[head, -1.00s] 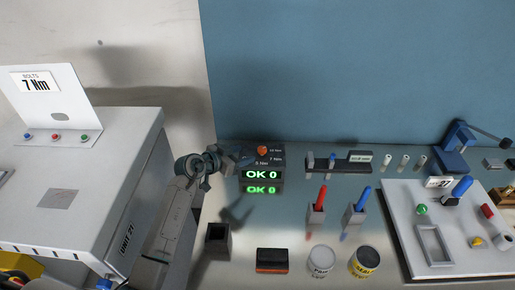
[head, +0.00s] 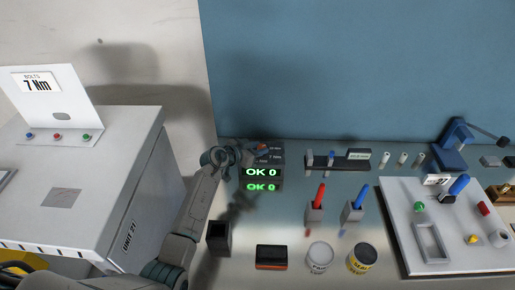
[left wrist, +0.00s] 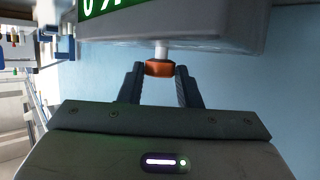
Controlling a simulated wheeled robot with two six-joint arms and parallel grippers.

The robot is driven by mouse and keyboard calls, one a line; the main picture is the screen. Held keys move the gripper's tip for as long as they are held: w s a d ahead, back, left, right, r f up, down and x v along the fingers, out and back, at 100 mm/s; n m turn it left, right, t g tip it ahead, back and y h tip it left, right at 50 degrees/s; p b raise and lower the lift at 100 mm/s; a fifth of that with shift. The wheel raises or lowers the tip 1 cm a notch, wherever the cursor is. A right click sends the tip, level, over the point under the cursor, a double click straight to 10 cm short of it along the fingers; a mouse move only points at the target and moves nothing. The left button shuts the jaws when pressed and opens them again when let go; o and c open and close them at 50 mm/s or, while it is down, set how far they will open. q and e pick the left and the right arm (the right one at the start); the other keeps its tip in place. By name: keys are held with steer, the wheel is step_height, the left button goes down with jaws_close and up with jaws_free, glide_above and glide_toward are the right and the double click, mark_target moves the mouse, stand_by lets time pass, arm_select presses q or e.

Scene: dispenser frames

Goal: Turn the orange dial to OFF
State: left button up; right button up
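The orange dial (head: 262,147) is on the dark controller box (head: 277,170) at the back of the bench. Dial markings beside it are partly covered by my gripper and too small to read fully. The box's green displays read OK 0. My left gripper (head: 251,152) reaches the dial from the left. My right gripper is not in view.
A white unit (head: 85,180) stands at left. Right of the box are a tool rail (head: 325,163), red and blue handled tools in holders, two cans (head: 319,256) and a white panel (head: 400,225). A dark open bin (head: 218,238) stands below my left arm.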

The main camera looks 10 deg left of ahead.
arm_select(q)
steer(key=c, duration=0.4)
steer(key=shift+a, duration=0.1)
